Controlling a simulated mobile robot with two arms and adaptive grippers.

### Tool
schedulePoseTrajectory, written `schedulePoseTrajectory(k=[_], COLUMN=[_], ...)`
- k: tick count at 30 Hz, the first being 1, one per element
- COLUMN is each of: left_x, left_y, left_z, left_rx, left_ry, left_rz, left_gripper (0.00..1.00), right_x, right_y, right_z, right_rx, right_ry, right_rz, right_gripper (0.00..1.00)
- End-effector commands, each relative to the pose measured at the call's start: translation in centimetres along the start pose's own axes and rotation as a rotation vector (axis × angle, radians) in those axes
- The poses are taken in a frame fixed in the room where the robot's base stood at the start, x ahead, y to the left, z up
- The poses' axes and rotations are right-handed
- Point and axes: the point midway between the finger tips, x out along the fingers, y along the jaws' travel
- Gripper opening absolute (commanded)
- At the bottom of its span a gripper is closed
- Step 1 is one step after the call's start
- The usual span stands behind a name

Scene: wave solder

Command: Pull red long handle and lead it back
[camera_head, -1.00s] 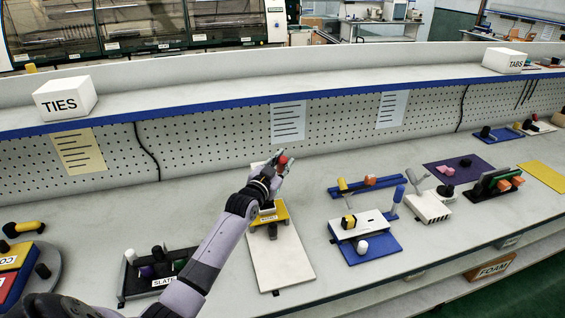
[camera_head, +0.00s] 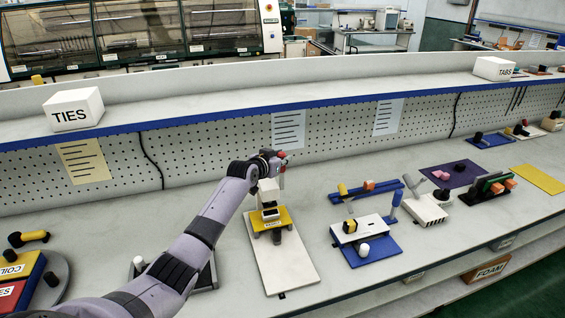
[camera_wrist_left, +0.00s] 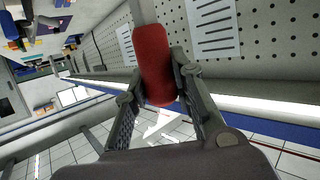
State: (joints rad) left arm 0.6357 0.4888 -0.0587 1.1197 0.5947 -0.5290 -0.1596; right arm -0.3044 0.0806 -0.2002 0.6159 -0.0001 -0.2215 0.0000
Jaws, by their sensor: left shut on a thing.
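The red long handle (camera_head: 282,178) stands above a fixture with a white base plate (camera_head: 283,268) and a yellow block (camera_head: 282,217) with a label. In the head view my left gripper (camera_head: 277,163) is at the handle, high over the fixture, and its wrist hides part of the lever. In the left wrist view the red handle (camera_wrist_left: 152,55) lies between the two dark fingers of my left gripper (camera_wrist_left: 158,85), which is shut on it. The handle's grey shaft runs up out of that picture. My right gripper is not in view.
A round tray with coloured blocks (camera_head: 35,275) is at the left. The perforated back panel (camera_head: 215,150) rises behind. My left arm covers the bench's front left.

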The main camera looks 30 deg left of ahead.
Motion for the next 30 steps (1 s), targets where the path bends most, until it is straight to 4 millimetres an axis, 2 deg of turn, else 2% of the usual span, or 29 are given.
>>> schedulePoseTrajectory(k=[3, 8, 9, 18, 30], left_x=[0.1, 0.0, 0.0, 0.0, -0.3], left_y=[0.0, -0.1, -0.1, 0.0, 0.0], left_z=[-0.1, -0.2, -0.2, -0.1, 0.0], left_rx=[-0.01, -0.011, -0.011, -0.007, -0.005], left_ry=[-0.004, -0.002, -0.001, -0.002, -0.002], left_rz=[0.003, 0.002, 0.002, 0.002, 0.002], left_gripper=[0.0, 0.0, 0.23, 0.43, 0.44], right_x=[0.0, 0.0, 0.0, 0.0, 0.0], right_y=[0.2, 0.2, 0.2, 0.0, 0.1], right_z=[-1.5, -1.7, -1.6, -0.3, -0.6], right_rx=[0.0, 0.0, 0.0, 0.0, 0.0], right_ry=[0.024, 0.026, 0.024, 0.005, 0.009], right_rz=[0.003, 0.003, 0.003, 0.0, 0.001], right_gripper=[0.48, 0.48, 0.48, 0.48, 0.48])
